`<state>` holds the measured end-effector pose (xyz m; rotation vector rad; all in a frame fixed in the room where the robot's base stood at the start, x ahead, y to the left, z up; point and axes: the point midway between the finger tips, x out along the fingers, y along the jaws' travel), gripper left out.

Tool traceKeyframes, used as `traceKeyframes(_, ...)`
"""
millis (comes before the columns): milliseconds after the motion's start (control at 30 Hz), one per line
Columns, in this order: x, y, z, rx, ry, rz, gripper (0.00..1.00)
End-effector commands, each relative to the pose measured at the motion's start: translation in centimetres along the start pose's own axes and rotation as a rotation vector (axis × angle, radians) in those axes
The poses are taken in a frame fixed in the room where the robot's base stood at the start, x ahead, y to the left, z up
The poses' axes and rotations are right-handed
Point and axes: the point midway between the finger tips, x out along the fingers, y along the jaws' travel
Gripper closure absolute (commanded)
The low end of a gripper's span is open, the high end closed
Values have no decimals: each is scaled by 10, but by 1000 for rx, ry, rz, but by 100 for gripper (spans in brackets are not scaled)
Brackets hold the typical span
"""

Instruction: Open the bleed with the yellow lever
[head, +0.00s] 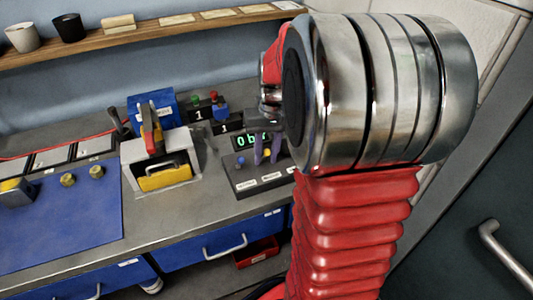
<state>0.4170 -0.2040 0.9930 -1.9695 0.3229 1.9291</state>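A pale grey housing (190,150) stands on the bench at centre left.
A blue box (152,104) stands behind the housing. Small blocks marked 1 (198,114) with green and red tops are behind the display. A blue mat (65,225) with yellow knobs lies left. A wooden shelf (150,35) holds cups. The bench front before the housing is clear.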

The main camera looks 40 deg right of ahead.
Motion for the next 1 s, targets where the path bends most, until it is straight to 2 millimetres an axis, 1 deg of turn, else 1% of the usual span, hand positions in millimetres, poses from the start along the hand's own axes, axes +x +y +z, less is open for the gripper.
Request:
traceKeyframes(67, 0, 0, 0, 0, 0, 0, 73)
traceKeyframes(433, 0, 0, 0, 1, 0, 0, 99)
traceKeyframes(1000, -1, -1, -1, -1, -4, 1, 100)
